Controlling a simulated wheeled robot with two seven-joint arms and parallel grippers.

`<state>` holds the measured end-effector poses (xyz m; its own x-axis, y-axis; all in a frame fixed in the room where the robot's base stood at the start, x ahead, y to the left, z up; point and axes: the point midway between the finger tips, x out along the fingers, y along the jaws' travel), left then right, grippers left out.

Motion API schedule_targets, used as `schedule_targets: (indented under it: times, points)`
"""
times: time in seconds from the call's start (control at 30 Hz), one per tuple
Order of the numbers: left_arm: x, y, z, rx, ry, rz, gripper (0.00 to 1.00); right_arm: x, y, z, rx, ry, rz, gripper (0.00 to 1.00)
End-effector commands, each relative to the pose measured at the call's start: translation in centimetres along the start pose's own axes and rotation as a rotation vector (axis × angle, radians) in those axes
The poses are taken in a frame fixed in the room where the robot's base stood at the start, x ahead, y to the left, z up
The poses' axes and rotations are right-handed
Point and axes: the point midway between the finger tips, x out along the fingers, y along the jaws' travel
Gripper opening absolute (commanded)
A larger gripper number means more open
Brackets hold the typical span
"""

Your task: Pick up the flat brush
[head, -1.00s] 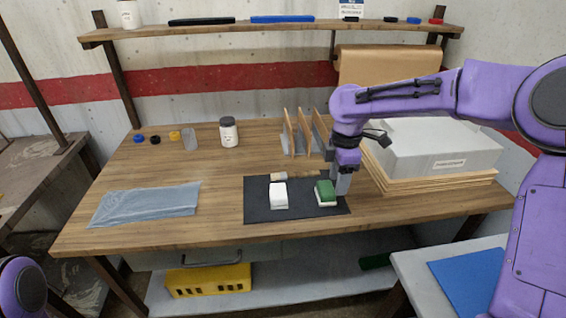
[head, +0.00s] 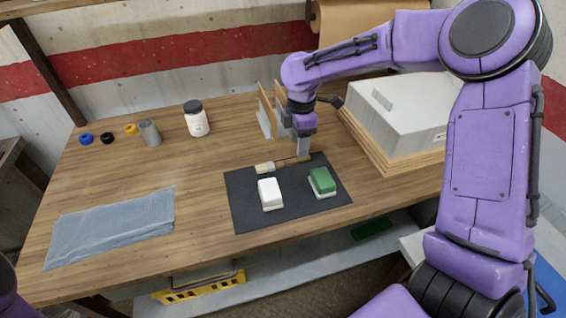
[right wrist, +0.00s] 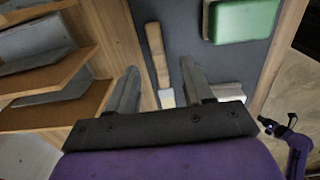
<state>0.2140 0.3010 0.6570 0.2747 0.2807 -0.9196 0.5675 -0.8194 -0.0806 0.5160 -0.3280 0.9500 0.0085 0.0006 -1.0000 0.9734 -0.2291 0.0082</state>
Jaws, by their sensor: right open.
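The flat brush (head: 265,167) lies at the far edge of the dark mat (head: 246,213), its pale bristle end to the left and its wooden handle running right. In the right wrist view the brush (right wrist: 157,55) lies lengthwise between the two fingers, its bristles nearest the palm. My right gripper (head: 303,147) is over the handle end in the head view. It is open, with a finger on each side of the brush in the wrist view (right wrist: 160,72). Whether the fingers touch the handle cannot be told. My left gripper is out of view.
A white block (head: 270,193) and a green-topped block (head: 322,182) sit on the mat close by. Wooden dividers (head: 265,112) stand just behind the gripper, and a grey box (head: 400,108) on boards is to the right.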

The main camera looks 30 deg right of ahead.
Motion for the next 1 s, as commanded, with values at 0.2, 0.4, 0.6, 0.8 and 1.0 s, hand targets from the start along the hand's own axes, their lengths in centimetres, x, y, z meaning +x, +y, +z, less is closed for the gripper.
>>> schedule_targets:
  times: [0.2, 0.4, 0.6, 0.8, 1.0]
  points:
    - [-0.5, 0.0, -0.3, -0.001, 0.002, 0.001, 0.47, 4.0, -0.2, 0.4, 0.003, -0.001, -0.006, 0.51]
    - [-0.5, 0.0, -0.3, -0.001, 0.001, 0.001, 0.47, 5.0, -0.2, 0.5, 0.004, -0.001, -0.001, 0.51]
    - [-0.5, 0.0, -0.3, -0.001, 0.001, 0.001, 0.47, 5.0, -0.2, 0.6, 0.004, -0.001, -0.001, 0.22]
    - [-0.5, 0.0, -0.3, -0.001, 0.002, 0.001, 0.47, 5.0, -0.2, 0.6, 0.004, -0.001, -0.001, 0.00]
    - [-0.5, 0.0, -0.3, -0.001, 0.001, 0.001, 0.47, 4.8, -0.2, 0.6, 0.004, -0.001, -0.001, 0.00]
